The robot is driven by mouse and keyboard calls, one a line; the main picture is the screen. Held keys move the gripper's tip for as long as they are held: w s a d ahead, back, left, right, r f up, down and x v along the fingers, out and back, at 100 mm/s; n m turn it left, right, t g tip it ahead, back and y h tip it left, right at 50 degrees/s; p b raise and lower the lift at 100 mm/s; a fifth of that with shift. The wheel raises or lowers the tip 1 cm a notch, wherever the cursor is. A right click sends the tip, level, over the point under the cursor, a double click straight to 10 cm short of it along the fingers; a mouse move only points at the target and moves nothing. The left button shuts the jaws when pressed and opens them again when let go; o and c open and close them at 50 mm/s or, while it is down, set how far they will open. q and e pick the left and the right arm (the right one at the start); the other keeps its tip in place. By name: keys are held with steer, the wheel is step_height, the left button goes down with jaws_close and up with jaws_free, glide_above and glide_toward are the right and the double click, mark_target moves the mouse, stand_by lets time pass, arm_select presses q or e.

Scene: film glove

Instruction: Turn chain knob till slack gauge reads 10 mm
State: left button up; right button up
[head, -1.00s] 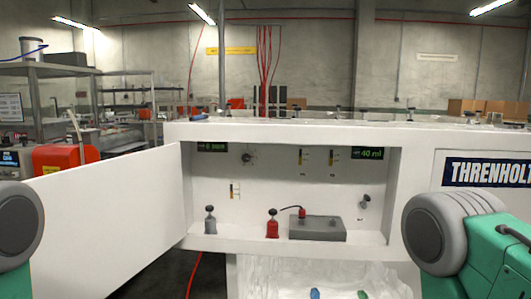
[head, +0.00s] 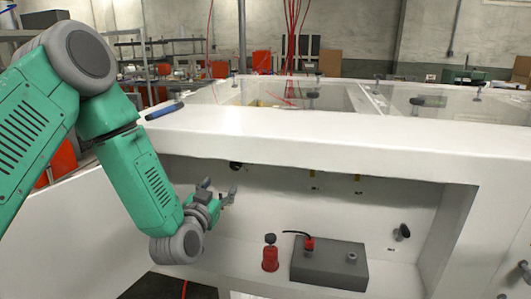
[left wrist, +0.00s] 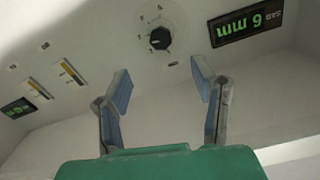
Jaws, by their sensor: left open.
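The chain knob is a round black dial with small marks around it; it shows in the left wrist view (left wrist: 160,38) on the white back panel of the recess. In the head view the knob (head: 236,166) is just under the recess's top edge. The slack gauge (left wrist: 245,22) is a dark display with green digits, seen upside down; it reads one digit, 6 or 9, in mm. My left gripper (head: 219,188) is open and empty inside the recess, below the knob and apart from it. Its fingers (left wrist: 162,80) straddle empty space. My right gripper is out of view.
A second dark knob (head: 401,232) is on the right. The recess's top ledge (head: 300,135) overhangs; an open white door (head: 80,235) is at left.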

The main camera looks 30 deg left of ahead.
mark_target(233, 166)
arm_select(q)
steer(key=x, duration=1.2)
steer(key=shift+w+a+r, duration=0.1)
steer(key=shift+a+r, duration=0.1)
steer(key=shift+a, duration=0.1)
steer(key=shift+w+d+r, duration=0.15)
steer(key=shift+w+d, duration=0.1)
steer(key=shift+w, duration=0.45)
steer(key=shift+a, duration=0.2)
jaws_close()
